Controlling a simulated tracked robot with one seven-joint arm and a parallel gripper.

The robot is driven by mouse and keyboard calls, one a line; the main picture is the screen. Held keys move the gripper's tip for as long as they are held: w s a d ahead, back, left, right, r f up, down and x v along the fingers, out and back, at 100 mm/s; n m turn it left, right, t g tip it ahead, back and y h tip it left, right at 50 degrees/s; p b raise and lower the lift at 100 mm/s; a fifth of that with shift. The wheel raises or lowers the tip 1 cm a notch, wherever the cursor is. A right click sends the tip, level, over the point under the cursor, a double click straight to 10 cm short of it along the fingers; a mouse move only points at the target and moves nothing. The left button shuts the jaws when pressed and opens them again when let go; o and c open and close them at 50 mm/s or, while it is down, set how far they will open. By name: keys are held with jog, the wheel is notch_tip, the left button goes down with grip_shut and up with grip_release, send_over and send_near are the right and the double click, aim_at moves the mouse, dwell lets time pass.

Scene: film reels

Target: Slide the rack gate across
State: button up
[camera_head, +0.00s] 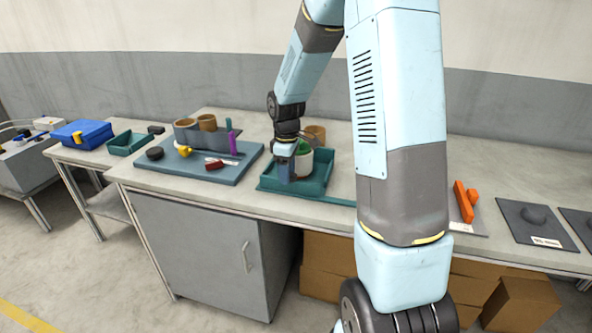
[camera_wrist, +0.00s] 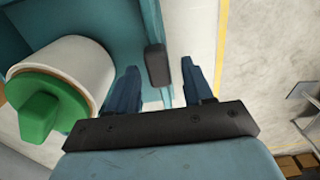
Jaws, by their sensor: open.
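A teal open-topped rack (camera_head: 265,187) sits on the bench in the middle; its wall also shows in the wrist view (camera_wrist: 120,20). A white cylinder (camera_head: 305,165) with a green top stands in it, left of my fingers in the wrist view (camera_wrist: 75,55). A dark upright knob (camera_wrist: 157,65) stands at the rack's edge, between my two fingers with space on both sides. I cannot tell whether it belongs to the gate. My gripper (camera_wrist: 160,75) is open and points down; in the head view it is over the rack's front left part (camera_head: 285,170).
A blue-grey board (camera_head: 235,174) with tan cups and small tools lies left of the rack. Further left are a small green tray (camera_head: 113,146) and a blue case (camera_head: 72,138). Right of my arm are an orange piece (camera_head: 463,200) and dark plates (camera_head: 520,228).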

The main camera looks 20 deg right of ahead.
notch_tip(320, 180, up, 14)
jog(key=shift+f, duration=0.15)
dwell(0.6)
dwell(0.3)
jog(key=s+r+m+t, duration=0.2)
jog(key=s+r+m, duration=0.1)
jog(key=s, duration=0.6)
jog(key=s+r+m+t, duration=0.1)
jog(key=s+r+m, duration=0.2)
jog(key=s, duration=0.6)
jog(key=s+r+m+t, duration=0.2)
jog(key=s+r+m, duration=0.1)
jog(key=s, duration=0.6)
jog(key=shift+s+a+r+m+t, duration=0.3)
jog(key=shift+a+r+m, duration=0.15)
jog(key=shift+m, duration=0.45)
